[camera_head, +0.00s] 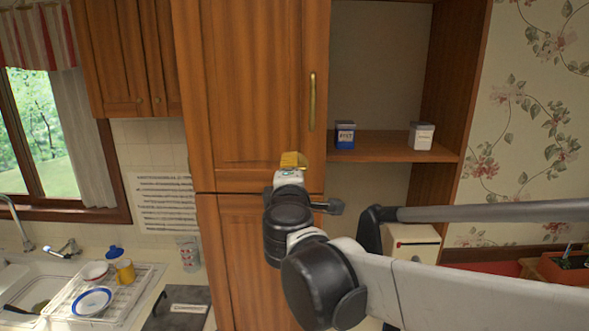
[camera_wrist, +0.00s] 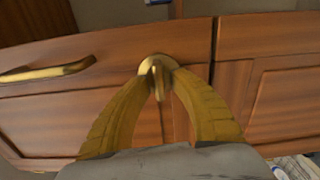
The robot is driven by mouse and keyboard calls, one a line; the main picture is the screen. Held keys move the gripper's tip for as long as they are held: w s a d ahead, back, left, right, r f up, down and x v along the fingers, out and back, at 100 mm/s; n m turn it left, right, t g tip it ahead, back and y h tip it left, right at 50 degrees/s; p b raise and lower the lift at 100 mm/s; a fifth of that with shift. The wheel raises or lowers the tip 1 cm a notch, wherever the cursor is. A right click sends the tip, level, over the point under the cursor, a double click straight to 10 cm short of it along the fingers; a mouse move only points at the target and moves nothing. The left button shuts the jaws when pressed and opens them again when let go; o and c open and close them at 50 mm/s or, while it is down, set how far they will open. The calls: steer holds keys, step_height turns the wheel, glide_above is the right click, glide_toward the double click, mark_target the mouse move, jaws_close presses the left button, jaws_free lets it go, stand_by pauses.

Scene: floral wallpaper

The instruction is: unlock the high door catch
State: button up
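The door catch (camera_wrist: 158,66) is a round brass piece with a raised turn-piece, on the wooden cabinet door near its edge in the wrist view. The tall upper door (camera_head: 252,85) looks shut in the head view. My gripper (camera_head: 293,160) is at this door's lower part and hides the catch there. In the wrist view its two bowed yellow fingers (camera_wrist: 162,82) reach up to the catch, with the tips on either side of the turn-piece. I cannot tell whether they press on it.
A long brass handle (camera_head: 312,101) stands upright on the door, above and right of my gripper. Open shelves to the right hold a blue box (camera_head: 345,135) and a white box (camera_head: 421,136). A sink counter with a dish rack (camera_head: 130,290) is at lower left.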

stand_by(0.3)
steer(key=s, duration=1.2)
steer(key=s+d+f+m+g+h+b, duration=0.25)
steer(key=d+f+m+b, duration=0.25)
steer(key=d+f+b, duration=0.65)
steer(key=s+d+f+m+g+h+b, duration=0.1)
steer(key=s+d+f+m+g+b, duration=0.4)
steer(key=f, duration=1.2)
steer(key=s+d+f+m+g+y+b, duration=0.1)
steer(key=s+f+m+b, duration=0.2)
steer(key=f, duration=0.4)
steer(key=s+d+f+m+g+y+b, duration=0.1)
steer(key=s+f+m+b, duration=0.2)
steer(key=f+b, duration=0.2)
steer(key=s+d+f+m+g+y+b, duration=0.1)
steer(key=s+d+f+m+b, duration=0.1)
steer(key=f, duration=0.9)
steer(key=shift+s+m+b, duration=0.5)
steer(key=shift+s+b, duration=0.05)
steer(key=shift+b, duration=0.5)
